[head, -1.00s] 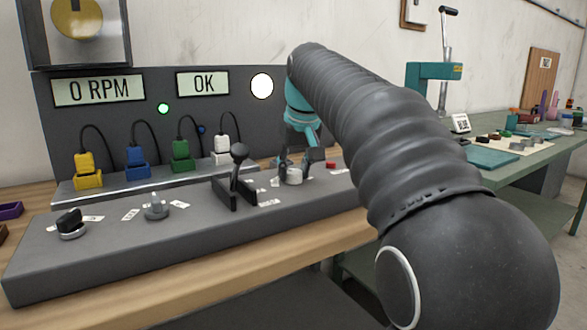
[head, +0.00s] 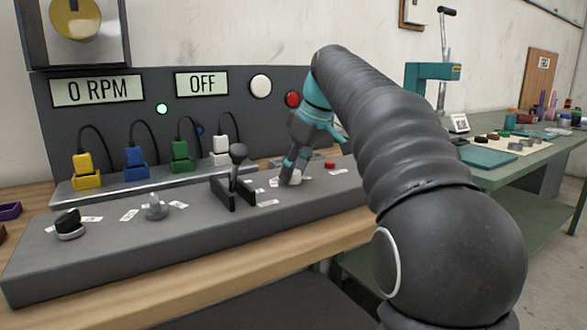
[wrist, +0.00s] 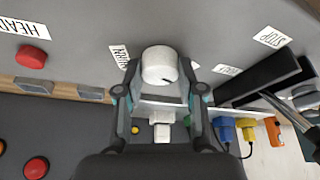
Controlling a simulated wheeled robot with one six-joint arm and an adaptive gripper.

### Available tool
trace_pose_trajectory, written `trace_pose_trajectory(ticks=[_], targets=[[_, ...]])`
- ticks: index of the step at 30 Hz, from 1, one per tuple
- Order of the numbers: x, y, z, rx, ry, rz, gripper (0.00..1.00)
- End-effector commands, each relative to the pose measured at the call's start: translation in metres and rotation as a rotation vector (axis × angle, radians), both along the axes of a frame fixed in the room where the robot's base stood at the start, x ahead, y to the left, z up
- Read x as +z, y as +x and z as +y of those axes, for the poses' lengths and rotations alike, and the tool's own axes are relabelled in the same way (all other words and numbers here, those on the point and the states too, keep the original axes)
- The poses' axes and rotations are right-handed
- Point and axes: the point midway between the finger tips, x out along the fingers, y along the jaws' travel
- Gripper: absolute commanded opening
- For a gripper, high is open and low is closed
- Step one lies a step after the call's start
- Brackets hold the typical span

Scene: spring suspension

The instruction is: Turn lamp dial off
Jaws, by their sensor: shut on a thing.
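The lamp dial is a short white knob (wrist: 158,66) with a small dark mark near its lower right edge in the wrist view. In the head view it (head: 294,178) is partly hidden by my fingers. My gripper (head: 290,168) reaches down onto it, tilted. In the wrist view my gripper's two fingers (wrist: 160,84) stand on either side of the knob and are shut on it. The right-hand display (head: 202,84) reads OFF. The round white lamp (head: 260,85) on the back panel looks unlit.
A black lever (head: 238,175) stands just left of the dial. A red button (head: 330,165) lies to its right. A grey knob (head: 155,208) and a black knob (head: 69,222) are further left. Coloured plugs (head: 137,160) stand behind. A red lamp (head: 293,99) is on the panel.

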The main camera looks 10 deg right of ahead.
Motion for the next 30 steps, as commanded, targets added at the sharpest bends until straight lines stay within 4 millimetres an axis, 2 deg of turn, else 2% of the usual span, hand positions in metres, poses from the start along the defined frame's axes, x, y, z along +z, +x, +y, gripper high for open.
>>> trace_pose_trajectory(ticks=[13,14,15,17,26,30], targets=[[-0.0009,-0.0001,-0.0001,0.012,0.000,0.002,0.03],[-0.0009,-0.0001,-0.0001,0.012,0.000,0.002,0.41],[-0.0009,-0.0001,-0.0001,0.012,0.000,0.002,0.51],[-0.0009,0.0000,0.0000,0.012,0.000,0.002,0.63],[0.0003,-0.0001,-0.0002,0.011,0.000,0.001,0.63],[0.0084,-0.0018,-0.0026,0.010,0.000,-0.001,0.63]])
